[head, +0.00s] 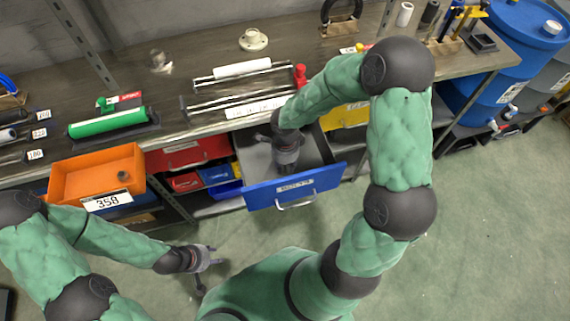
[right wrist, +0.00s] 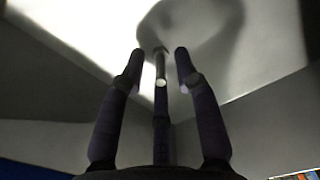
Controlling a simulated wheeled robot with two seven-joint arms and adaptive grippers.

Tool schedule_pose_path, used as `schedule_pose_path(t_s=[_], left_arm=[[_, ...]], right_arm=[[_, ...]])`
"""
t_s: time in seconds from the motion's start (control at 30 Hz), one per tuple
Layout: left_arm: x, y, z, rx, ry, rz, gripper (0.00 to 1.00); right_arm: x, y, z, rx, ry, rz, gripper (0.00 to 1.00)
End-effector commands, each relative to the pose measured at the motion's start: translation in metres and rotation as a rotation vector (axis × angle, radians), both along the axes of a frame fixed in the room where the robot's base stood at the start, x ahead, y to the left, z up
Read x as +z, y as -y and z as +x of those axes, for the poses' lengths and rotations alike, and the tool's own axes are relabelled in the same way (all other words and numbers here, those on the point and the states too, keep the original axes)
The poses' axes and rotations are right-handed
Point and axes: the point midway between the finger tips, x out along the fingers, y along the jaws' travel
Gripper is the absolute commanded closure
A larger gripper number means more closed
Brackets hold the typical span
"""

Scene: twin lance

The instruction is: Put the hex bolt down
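I cannot tell whether the bolt is pinched or resting on the surface. In the head view my right gripper (head: 288,162) points down into the open blue-fronted drawer (head: 320,182); the bolt is hidden there. My left gripper (head: 206,259) is open and empty over the floor, left of the drawer.
The bench (head: 170,80) above the drawer carries a green roller (head: 107,121), a rail assembly (head: 240,85) and a white flange (head: 253,39). An orange bin (head: 85,180) stands left of the drawer, and blue barrels (head: 500,60) stand at the right. The front floor is clear.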

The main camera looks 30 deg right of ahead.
Motion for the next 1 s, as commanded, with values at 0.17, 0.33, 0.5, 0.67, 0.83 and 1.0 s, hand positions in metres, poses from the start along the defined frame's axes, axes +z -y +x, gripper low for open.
schedule_pose_path(t_s=[0.17, 0.33, 0.5, 0.67, 0.83, 1.0], left_arm=[[0.019, 0.0, 0.0, 0.0, 0.0, 0.0, 0.6], [0.032, 0.0, 0.0, 0.0, 0.0, 0.0, 0.6], [0.04, 0.0, 0.0, 0.0, 0.0, 0.0, 0.6], [0.044, 0.0, 0.0, 0.0, 0.0, 0.0, 0.6], [0.044, 0.0, 0.0, 0.0, 0.0, 0.0, 0.6], [0.044, 0.0, 0.0, 0.0, 0.0, 0.0, 0.6]], right_arm=[[0.042, 0.0, 0.002, -0.001, 0.008, -0.001, 0.68], [0.076, 0.0, 0.001, -0.001, 0.006, -0.001, 0.68], [0.1, 0.0, 0.001, -0.001, 0.006, -0.001, 0.68], [0.111, 0.0, 0.001, -0.001, 0.003, 0.0, 0.68], [0.113, 0.0, 0.001, -0.001, 0.002, 0.0, 0.68], [0.113, 0.0, 0.001, 0.0, 0.003, 0.0, 0.68]])
